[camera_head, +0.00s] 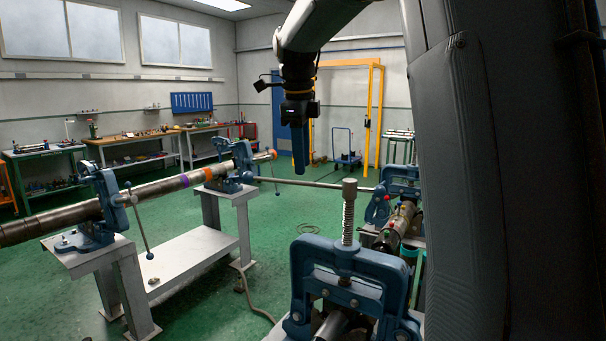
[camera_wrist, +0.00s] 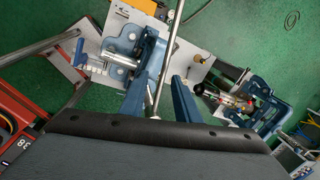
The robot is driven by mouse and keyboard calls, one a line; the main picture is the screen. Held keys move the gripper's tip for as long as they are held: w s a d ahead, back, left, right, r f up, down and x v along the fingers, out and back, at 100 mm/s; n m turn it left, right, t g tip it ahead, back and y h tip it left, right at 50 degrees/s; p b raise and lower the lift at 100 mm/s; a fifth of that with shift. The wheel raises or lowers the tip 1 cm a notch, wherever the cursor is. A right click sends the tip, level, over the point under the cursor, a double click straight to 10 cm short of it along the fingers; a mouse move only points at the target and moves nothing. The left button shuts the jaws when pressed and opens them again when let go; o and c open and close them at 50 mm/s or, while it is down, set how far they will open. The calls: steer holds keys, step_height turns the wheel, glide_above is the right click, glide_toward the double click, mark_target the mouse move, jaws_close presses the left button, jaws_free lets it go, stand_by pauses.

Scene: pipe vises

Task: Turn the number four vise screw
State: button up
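A blue vise (camera_head: 350,268) stands in the near foreground of the head view, with an upright threaded screw (camera_head: 348,222) and a long bar handle (camera_head: 305,183) through its top. I see no number on it, so I cannot tell which vise is number four. My gripper (camera_head: 300,170) points down above the left half of the bar, apparently clear of it. In the wrist view, my two blue fingers (camera_wrist: 162,88) are spread, with the metal bar (camera_wrist: 168,55) running between them in the picture. A blue vise frame (camera_wrist: 148,55) shows behind the left finger.
Left, two blue vises (camera_head: 95,210) and (camera_head: 240,165) hold a long pipe (camera_head: 150,190) on a grey stand (camera_head: 190,255). Another blue vise (camera_head: 400,185) and a pipe (camera_head: 398,222) are at the right. Green floor (camera_head: 300,210) is open between.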

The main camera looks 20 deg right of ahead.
steer(key=shift+s+a+r+b, duration=0.15)
steer(key=shift+s+r+b, duration=0.1)
steer(key=shift+r, duration=0.75)
steer(key=shift+s+a+r+b, duration=0.1)
steer(key=shift+r+b, duration=0.15)
steer(key=shift+r, duration=0.75)
